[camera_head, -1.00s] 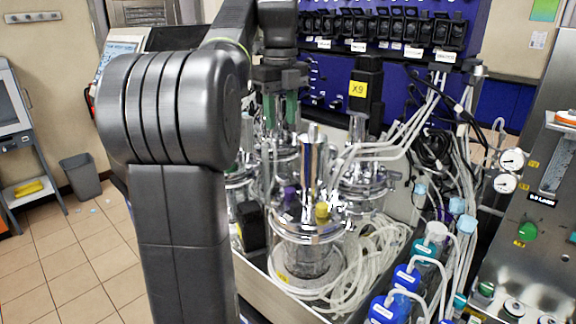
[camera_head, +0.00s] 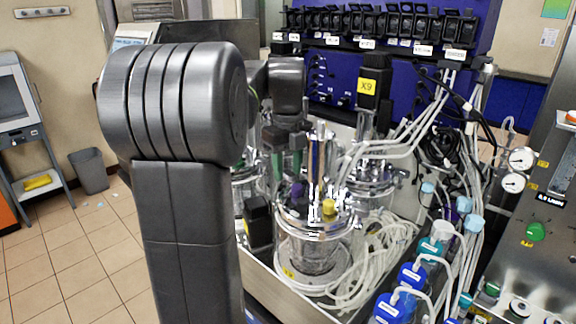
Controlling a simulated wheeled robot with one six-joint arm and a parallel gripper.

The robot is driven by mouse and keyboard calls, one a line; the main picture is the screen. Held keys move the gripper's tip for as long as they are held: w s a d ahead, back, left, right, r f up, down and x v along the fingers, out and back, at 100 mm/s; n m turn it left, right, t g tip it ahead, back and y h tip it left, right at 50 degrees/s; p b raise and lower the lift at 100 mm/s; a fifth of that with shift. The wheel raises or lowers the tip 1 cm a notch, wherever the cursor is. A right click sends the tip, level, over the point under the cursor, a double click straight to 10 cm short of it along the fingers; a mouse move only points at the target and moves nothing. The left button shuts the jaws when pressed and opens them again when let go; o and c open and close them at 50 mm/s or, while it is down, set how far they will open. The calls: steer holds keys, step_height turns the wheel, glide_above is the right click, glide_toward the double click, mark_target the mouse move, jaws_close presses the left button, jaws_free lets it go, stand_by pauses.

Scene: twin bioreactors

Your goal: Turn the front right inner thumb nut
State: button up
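The front glass vessel (camera_head: 312,252) has a shiny metal head plate (camera_head: 290,222) crowded with small fittings. A purple cap (camera_head: 298,189), a yellow cap (camera_head: 329,207) and a tall metal cylinder (camera_head: 320,155) stand on it. The thumb nuts are too small and too full of glare to tell apart. My gripper (camera_head: 286,172) points down with its green-padded fingers apart, just left of the cylinder and above the back left of the front plate. I see nothing between the fingers. Whether the tips touch any fitting is hidden among the hardware.
More vessels (camera_head: 372,178) stand behind. A black motor with a yellow X9 label (camera_head: 368,86) rises behind the cylinder. Pale tubes (camera_head: 400,236) coil to the right of the front vessel. Blue-capped bottles (camera_head: 412,275) stand at the front right. A steel panel with gauges (camera_head: 521,158) is far right.

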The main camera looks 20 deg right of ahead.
jaws_close()
stand_by(0.4)
steer(key=n, duration=0.4)
steer(key=shift+p, duration=0.35)
steer(key=n, duration=0.5)
steer(key=shift+s+a, duration=0.1)
steer(key=shift+a, duration=0.05)
steer(key=n, duration=0.4)
steer(key=shift+s+n, duration=0.1)
steer(key=shift+n, duration=2.3)
